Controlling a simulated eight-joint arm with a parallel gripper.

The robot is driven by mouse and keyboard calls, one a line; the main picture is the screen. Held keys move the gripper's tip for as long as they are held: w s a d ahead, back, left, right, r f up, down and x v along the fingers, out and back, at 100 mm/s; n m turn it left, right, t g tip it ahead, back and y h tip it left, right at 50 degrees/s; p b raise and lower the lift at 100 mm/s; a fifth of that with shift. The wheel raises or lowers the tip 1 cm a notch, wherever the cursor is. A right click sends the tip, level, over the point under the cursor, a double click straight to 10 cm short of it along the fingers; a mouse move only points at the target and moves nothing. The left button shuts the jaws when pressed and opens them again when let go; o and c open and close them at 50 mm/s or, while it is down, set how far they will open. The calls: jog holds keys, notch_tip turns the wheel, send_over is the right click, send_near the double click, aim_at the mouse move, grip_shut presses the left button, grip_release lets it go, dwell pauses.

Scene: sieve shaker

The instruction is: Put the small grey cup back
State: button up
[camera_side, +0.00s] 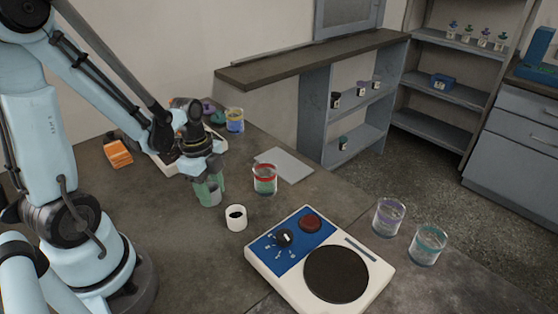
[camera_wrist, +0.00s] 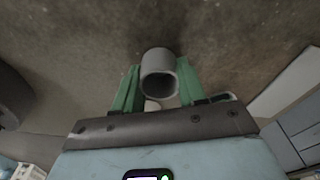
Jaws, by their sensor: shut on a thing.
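My gripper (camera_side: 208,186) has green fingers and points down over the left part of the table in the side view. It is shut on the small grey cup (camera_side: 212,197), which hangs between the fingertips. In the wrist view the grey cup (camera_wrist: 159,72) sits between the green fingers (camera_wrist: 158,88), its round mouth toward the camera. Whether the cup's bottom touches the table is hard to tell.
A white cup with dark contents (camera_side: 236,218) stands just right of the held cup. A red-banded jar (camera_side: 265,179) and a flat grey plate (camera_side: 284,165) are beyond. A white-and-blue device (camera_side: 318,262) with a round dark plate and two banded jars (camera_side: 388,217) fill the right.

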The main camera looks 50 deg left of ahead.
jog(key=o, duration=1)
jog(key=shift+f, duration=0.15)
jog(key=shift+a+r, duration=0.6)
jog(key=shift+r, duration=5.45)
jog(key=shift+w+d+r+n+t+y, duration=0.2)
jog(key=shift+w+d+n+t, duration=0.3)
jog(key=shift+d+n+t, duration=1.3)
jog(key=shift+w+d+r+n+t+y, duration=0.4)
jog(key=shift+d+n, duration=0.85)
jog(key=shift+n, duration=1.4)
jog(key=shift+w+d+r+n+t, duration=0.1)
jog(key=shift+w+d+n+t, duration=0.55)
jog(key=shift+d+n+t, duration=1.15)
jog(key=shift+a+n+g, duration=0.25)
jog(key=shift+n+g, duration=0.2)
jog(key=shift+g, duration=0.25)
